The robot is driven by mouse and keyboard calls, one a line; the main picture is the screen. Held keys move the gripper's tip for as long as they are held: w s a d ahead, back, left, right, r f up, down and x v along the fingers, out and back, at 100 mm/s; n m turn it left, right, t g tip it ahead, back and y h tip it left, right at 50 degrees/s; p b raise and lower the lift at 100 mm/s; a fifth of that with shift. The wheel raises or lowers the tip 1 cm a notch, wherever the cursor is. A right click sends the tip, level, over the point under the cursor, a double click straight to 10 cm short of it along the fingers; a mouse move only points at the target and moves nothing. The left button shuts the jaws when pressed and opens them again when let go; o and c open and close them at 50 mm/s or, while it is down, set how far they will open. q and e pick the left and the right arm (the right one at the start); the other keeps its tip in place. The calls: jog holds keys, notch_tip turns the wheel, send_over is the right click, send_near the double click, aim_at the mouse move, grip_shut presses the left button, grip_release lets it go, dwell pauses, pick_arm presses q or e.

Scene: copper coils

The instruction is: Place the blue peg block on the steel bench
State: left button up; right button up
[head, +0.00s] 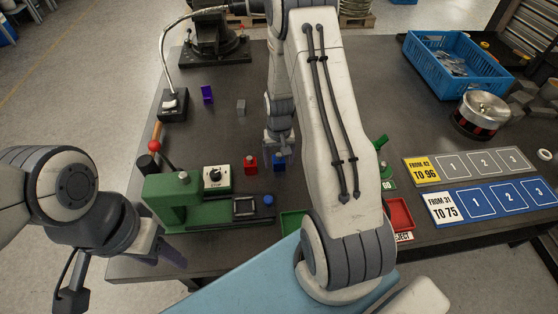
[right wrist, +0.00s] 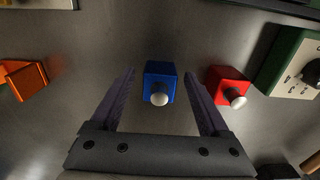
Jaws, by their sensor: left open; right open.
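The blue peg block (head: 280,161) is on the dark steel bench (head: 215,130), partly covered by my right gripper (head: 279,146) in the head view. In the right wrist view the blue peg block (right wrist: 160,74) shows a pale round-ended peg and lies between the two spread fingers, near their tips. I see a gap on each side, so the fingers do not appear to grip it. My right gripper is open. My left gripper (head: 168,252) is open and empty, low at the bench's front left edge, away from the block.
A red peg block (head: 250,164) sits close beside, also in the right wrist view (right wrist: 228,86). Purple (head: 207,94) and grey (head: 241,107) blocks lie behind. A blue crate (head: 425,65) is back right.

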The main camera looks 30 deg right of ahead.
aim_at(278, 161)
notch_tip(278, 161, up, 11)
jog(key=shift+r+b, duration=0.15)
jog(key=shift+b, duration=0.35)
jog(key=s+a+r+n, duration=0.25)
jog(key=a+r, duration=0.25)
jog(key=a, duration=0.6)
jog(key=s+a+r+n, duration=0.2)
jog(key=s+a+n, duration=0.3)
jog(key=s+a, duration=0.2)
jog(key=s+a+r+n+y, duration=0.1)
jog(key=s+a+r+n, duration=0.2)
jog(key=s+a+n, duration=0.2)
jog(key=s+a, duration=0.3)
jog(key=s, duration=0.4)
jog(key=shift+s+r, duration=0.15)
jog(key=shift+r, duration=0.05)
